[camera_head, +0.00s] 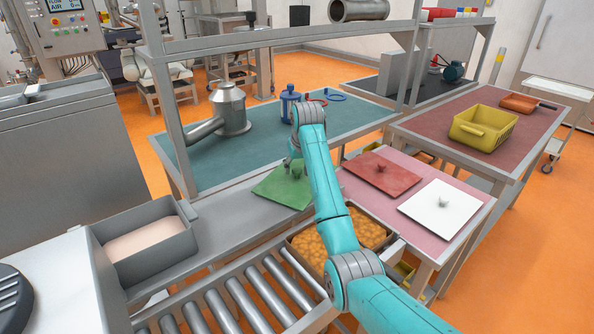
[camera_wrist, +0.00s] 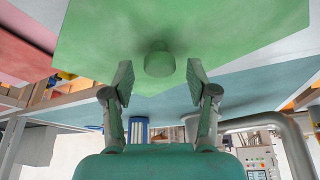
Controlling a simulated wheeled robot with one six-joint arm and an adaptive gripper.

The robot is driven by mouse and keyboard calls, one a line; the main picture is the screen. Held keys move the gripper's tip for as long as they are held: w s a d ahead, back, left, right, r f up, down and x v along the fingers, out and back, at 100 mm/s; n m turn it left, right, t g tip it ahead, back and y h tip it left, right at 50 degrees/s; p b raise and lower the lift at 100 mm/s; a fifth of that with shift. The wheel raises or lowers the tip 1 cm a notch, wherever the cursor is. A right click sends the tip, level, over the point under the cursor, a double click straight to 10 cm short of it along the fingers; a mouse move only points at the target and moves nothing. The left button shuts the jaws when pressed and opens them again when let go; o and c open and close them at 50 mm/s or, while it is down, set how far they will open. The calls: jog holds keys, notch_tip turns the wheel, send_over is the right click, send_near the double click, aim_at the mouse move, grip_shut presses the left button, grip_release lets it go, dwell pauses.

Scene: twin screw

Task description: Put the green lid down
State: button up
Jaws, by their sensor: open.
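The green lid (camera_head: 283,188) is a flat square plate that appears to lie on the grey counter (camera_head: 222,218), left of my arm. In the wrist view, the lid (camera_wrist: 215,30) fills the upper middle, with its round green knob (camera_wrist: 158,60) in the centre. My gripper (camera_wrist: 158,78) is open, one finger on each side of the knob with a visible gap to both. In the head view, my gripper (camera_head: 295,166) is just above the lid and partly hidden by my arm. My arm also hides part of the lid's right side.
A bin of orange pieces (camera_head: 366,228) stands below my arm, beside the roller conveyor (camera_head: 235,300). A grey tray with pale contents (camera_head: 150,240) is at left. Red (camera_head: 381,174) and white (camera_head: 440,208) lids lie on the pink table. A metal vessel (camera_head: 231,110) stands behind.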

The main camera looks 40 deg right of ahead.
jog(key=v, duration=1)
jog(key=shift+s, duration=0.1)
